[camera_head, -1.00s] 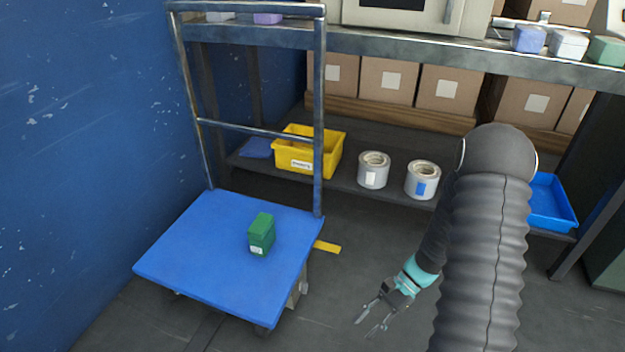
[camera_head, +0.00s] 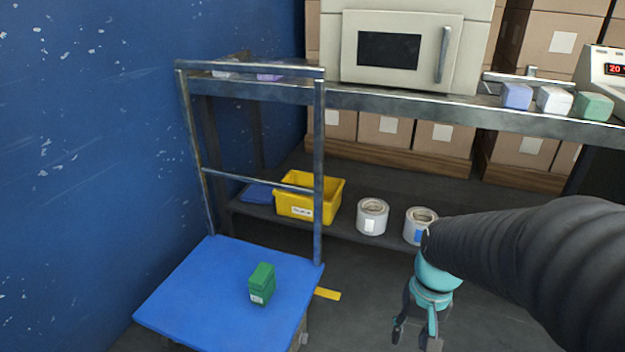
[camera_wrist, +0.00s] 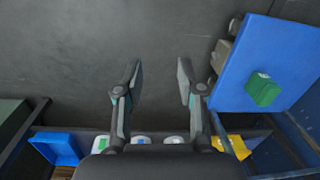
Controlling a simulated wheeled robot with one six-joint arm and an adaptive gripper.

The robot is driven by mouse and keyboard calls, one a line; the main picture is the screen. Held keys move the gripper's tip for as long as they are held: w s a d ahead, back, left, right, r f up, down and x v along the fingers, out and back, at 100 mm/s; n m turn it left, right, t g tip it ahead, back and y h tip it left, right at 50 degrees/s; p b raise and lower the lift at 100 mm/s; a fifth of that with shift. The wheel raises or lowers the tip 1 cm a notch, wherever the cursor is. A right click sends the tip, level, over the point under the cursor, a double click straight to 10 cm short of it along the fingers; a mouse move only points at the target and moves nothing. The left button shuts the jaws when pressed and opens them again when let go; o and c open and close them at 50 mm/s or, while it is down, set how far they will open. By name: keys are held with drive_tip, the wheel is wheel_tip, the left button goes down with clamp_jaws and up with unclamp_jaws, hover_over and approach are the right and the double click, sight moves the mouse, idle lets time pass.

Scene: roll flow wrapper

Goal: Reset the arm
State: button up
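My gripper (camera_head: 417,338) hangs at the lower right of the head view, fingers pointing down, beside the cart and in front of the low shelf. In the wrist view its two fingers (camera_wrist: 158,82) are spread apart with only grey floor between them. It holds nothing. My dark sleeved arm reaches in from the right edge of the head view and hides part of the shelf.
A blue cart (camera_head: 215,290) carries a green box (camera_head: 262,284). Above, a bench holds an oven-like machine (camera_head: 400,50) and small blocks (camera_head: 554,99). A blue wall (camera_head: 90,150) is at left.

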drive_tip(key=s+a+r+n+t+p, duration=0.1)
drive_tip(key=s+r+t, duration=0.1)
drive_tip(key=r, duration=0.6)
drive_tip(key=s+a+r+n+t+p, duration=0.1)
drive_tip(key=s+r+t+p, duration=0.1)
drive_tip(key=r, duration=0.6)
drive_tip(key=shift+s+a+r+t+h+p, duration=0.2)
drive_tip(key=shift+s+r+t+h+p, duration=0.15)
drive_tip(key=shift+s+t, duration=0.45)
drive_tip(key=shift+w, duration=0.1)
